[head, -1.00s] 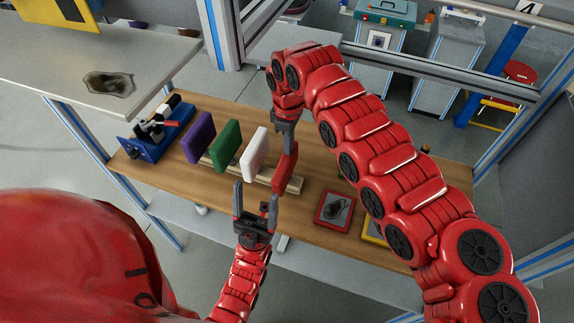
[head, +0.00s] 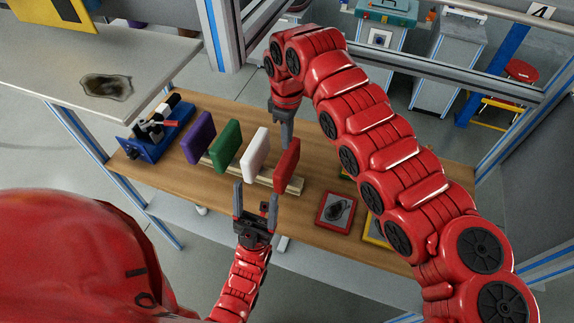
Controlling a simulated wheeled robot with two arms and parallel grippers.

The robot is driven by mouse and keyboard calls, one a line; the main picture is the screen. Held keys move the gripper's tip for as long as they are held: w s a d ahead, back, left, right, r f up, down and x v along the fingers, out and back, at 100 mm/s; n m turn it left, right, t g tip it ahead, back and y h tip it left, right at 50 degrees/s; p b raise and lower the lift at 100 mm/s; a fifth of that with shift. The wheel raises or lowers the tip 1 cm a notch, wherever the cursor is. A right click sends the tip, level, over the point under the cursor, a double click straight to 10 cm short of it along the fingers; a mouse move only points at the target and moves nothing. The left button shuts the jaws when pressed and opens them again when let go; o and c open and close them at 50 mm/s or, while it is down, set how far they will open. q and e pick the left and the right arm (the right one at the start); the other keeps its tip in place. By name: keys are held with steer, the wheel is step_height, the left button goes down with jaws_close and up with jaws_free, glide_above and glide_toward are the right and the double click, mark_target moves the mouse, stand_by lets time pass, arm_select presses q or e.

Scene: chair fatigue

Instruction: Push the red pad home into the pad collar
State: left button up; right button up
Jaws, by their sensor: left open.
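The red pad (head: 287,166) stands upright at the right end of a row of pads, over a pale wooden rail (head: 295,187) on the workbench. My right gripper (head: 287,143) points down at the pad's upper edge, from the far side. Its fingertips are partly hidden, so I cannot tell whether it grips the pad. My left gripper (head: 255,198) is open and empty on the near side, fingers pointing up toward the row. Its right finger is close below the red pad; contact cannot be told. I cannot make out the pad collar clearly.
White (head: 255,154), green (head: 227,146) and purple (head: 198,137) pads stand to the left. A blue device (head: 153,140) sits at the bench's left end. A red-framed tile (head: 335,210) lies to the right. A grey shelf (head: 120,65) overhangs the upper left.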

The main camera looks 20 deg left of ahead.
steer(key=shift+o, duration=0.8)
steer(key=shift+r, duration=0.15)
steer(key=shift+r, duration=0.1)
step_height(320, 180, up, 7)
steer(key=b, duration=0.3)
